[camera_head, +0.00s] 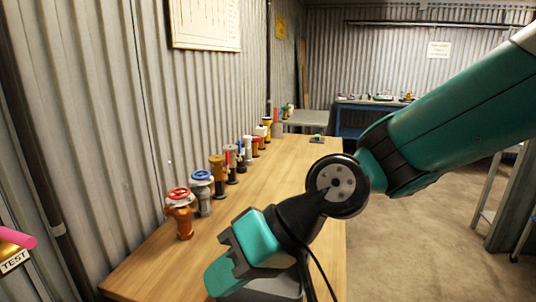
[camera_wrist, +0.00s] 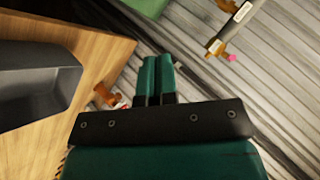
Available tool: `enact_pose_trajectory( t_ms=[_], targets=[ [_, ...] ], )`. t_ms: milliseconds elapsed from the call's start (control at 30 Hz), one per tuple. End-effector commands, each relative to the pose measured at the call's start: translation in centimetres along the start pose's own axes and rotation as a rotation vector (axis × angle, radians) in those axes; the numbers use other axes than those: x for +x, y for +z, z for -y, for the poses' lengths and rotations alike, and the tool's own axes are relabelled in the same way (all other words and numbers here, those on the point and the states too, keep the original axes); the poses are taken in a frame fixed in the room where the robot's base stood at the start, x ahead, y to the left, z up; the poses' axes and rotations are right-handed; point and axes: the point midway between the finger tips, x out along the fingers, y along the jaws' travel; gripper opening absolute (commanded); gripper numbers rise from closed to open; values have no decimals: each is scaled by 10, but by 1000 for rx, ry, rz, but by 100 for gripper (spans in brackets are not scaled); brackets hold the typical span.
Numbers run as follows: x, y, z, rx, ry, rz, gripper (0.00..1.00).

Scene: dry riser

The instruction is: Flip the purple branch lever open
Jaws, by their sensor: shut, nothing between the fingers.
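A magenta-pink lever (camera_head: 20,237), the nearest thing to purple in view, sticks out at the left edge of the head view. It sits above a brass fitting with a white TEST label (camera_head: 14,260), partly cut off by the frame. In the wrist view a small pink end (camera_wrist: 232,57) shows beside a brass fitting (camera_wrist: 216,46) at the upper right. My gripper's two green fingers (camera_wrist: 159,62) are together and empty, apart from the lever and to its left in that view. In the head view my gripper is low in the middle, over the bench, with its fingertips unclear.
A wooden bench (camera_head: 290,165) runs along the corrugated wall (camera_head: 110,120). A row of valves stands on it by the wall, with an orange one with a red wheel (camera_head: 179,213) nearest. Open floor (camera_head: 410,220) lies to the right.

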Motion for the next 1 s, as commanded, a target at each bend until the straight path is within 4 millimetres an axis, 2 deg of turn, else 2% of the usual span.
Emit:
enact_pose_trajectory(
  t_ms=[33,100,200,333,433,533,1000],
  targets=[
    [-36,9,0,-10,78,8,0],
    [-73,32,-7,-10,188,41,0],
    [-118,68,-15,12,321,92,0],
    [-155,108,-21,56,437,147,0],
    [-170,128,-22,82,483,175,0],
    [-175,138,-23,94,503,189,0],
    [-175,138,-24,94,503,191,0]
  ],
)
